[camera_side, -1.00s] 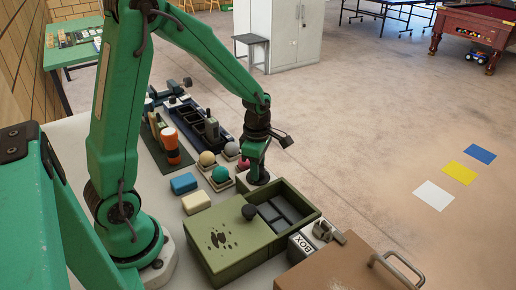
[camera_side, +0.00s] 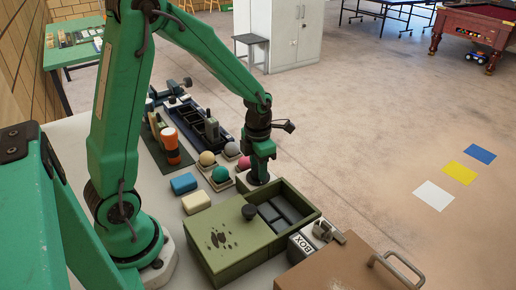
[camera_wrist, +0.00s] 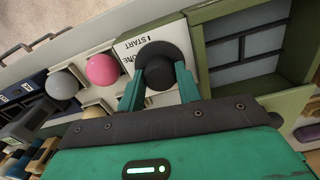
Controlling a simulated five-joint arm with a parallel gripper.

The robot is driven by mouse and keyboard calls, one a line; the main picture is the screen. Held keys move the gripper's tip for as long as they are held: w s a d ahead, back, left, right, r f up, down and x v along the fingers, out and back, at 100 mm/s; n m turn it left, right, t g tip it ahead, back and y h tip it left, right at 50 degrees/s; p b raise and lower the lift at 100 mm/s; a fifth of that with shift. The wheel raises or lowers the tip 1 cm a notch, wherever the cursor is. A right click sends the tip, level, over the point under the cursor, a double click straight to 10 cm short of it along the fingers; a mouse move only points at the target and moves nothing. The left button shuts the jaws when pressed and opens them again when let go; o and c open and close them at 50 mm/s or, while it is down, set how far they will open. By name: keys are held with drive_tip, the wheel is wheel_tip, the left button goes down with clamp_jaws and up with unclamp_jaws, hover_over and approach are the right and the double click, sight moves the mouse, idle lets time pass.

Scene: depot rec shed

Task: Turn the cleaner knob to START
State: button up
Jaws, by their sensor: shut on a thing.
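The cleaner knob (camera_wrist: 160,66) is a round black knob on a white plate (camera_wrist: 133,42) in the wrist view. The word START is printed on the plate beside the knob, at its upper left; other lettering is partly covered by a finger. My gripper (camera_wrist: 160,84) is shut on the knob, with one green finger on each side of it. No pointer mark on the knob can be made out. In the side view my gripper (camera_side: 258,178) points down at the far end of the olive green box, and its fingers hide most of the knob.
The olive green box (camera_side: 228,262) has an open compartment and a lid with a black handle (camera_side: 249,211). Several balls, including a teal one (camera_side: 221,174), stand left of my gripper. A blue block (camera_side: 184,183) and a cream block (camera_side: 196,202) lie nearer.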

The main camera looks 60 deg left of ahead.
drive_tip(key=shift+w+d, duration=0.1)
idle(0.4)
drive_tip(key=o, duration=1)
drive_tip(key=shift+r, duration=0.15)
drive_tip(key=shift+r, duration=3.8)
drive_tip(key=shift+c, duration=0.2)
